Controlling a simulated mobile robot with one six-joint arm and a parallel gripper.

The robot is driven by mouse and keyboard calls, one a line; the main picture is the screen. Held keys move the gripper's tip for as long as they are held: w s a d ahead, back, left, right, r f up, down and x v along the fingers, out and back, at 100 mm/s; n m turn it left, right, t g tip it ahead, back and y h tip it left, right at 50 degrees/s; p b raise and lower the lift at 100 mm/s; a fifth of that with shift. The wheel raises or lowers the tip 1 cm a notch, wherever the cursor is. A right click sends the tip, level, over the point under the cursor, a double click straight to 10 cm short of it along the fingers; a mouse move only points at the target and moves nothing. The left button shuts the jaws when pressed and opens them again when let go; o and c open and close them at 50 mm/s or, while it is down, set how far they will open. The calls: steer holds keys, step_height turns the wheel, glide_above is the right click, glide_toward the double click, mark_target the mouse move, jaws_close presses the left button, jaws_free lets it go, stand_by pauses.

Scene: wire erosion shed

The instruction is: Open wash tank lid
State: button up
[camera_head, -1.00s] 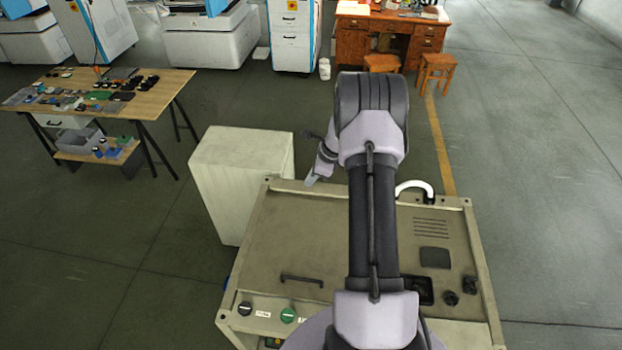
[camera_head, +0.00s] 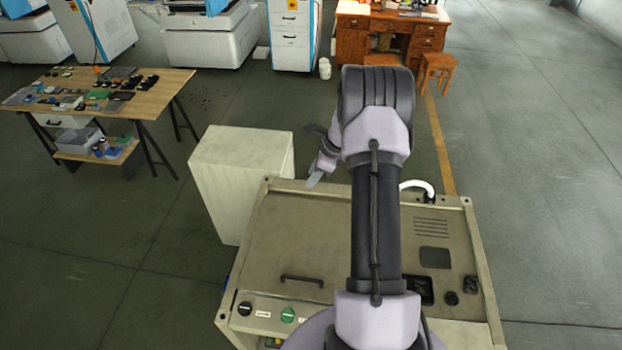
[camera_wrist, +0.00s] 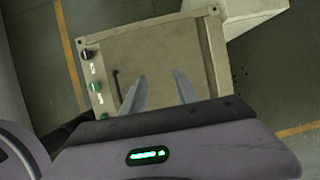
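The wash tank is a beige cabinet. Its lid (camera_head: 290,235) is a flat panel on the left of the top and lies closed, with a dark bar handle (camera_head: 301,281) near the front edge. The lid also shows in the wrist view (camera_wrist: 160,60), with the handle (camera_wrist: 117,85) left of my fingers. My gripper (camera_head: 313,181) is above the far edge of the lid in the head view, partly hidden by my arm. In the wrist view its two fingers (camera_wrist: 160,77) are apart, with nothing between them, over the lid.
A black knob (camera_head: 244,309) and a green knob (camera_head: 288,315) sit on the front strip. A white hose (camera_head: 417,185) rises at the back right. A workbench (camera_head: 165,85) with small parts stands at the left.

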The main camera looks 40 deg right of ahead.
steer(key=b+v, duration=0.2)
steer(key=v, duration=1.3)
steer(key=shift+r, duration=0.25)
steer(key=shift+s, duration=0.1)
